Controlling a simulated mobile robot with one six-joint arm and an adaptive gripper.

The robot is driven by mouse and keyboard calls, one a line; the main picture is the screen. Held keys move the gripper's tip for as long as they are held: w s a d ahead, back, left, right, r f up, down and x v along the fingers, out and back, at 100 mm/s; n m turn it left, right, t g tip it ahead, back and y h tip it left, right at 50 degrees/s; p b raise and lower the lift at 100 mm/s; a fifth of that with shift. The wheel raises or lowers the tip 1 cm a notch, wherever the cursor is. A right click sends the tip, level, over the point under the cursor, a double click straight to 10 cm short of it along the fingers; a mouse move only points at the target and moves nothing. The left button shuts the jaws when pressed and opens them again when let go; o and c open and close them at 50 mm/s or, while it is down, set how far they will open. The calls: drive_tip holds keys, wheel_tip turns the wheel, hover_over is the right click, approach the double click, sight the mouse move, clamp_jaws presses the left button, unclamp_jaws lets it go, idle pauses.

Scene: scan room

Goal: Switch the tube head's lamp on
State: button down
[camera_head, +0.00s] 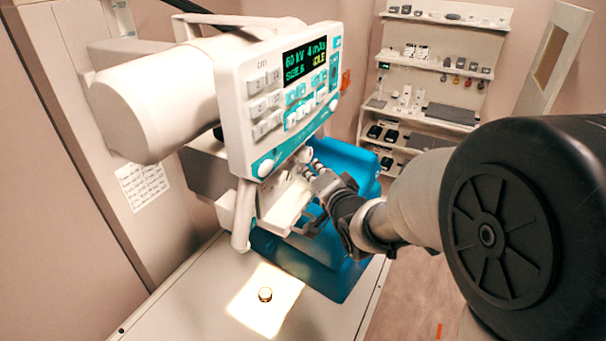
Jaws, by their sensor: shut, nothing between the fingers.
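The white tube head (150,105) hangs over the table, with a control panel (243,125) on its front. The panel has a lit display (305,59), grey keys, teal buttons and a round white knob (265,167) at its lower left. A bright rectangle of light (258,312) falls on the table below. My gripper (310,164) is shut and empty at the panel's lower right edge, close to another small round knob (305,154). I cannot tell whether the fingertips touch it. My arm comes in from the right.
A small round brass-coloured object (265,294) lies in the light on the table (190,290). A blue padded thing (345,165) stands behind my gripper. Shelves (425,62) with small items are at the back right. A handwritten note (143,186) is on the column.

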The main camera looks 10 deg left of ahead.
drive_tip(key=shift+d, duration=0.1)
idle(0.3)
drive_tip(key=shift+s+d, duration=0.2)
drive_tip(key=shift+d, duration=0.05)
drive_tip(key=s+d, duration=0.2)
drive_tip(key=d, duration=0.3)
drive_tip(key=shift+d, duration=0.35)
drive_tip(key=shift+f, duration=0.15)
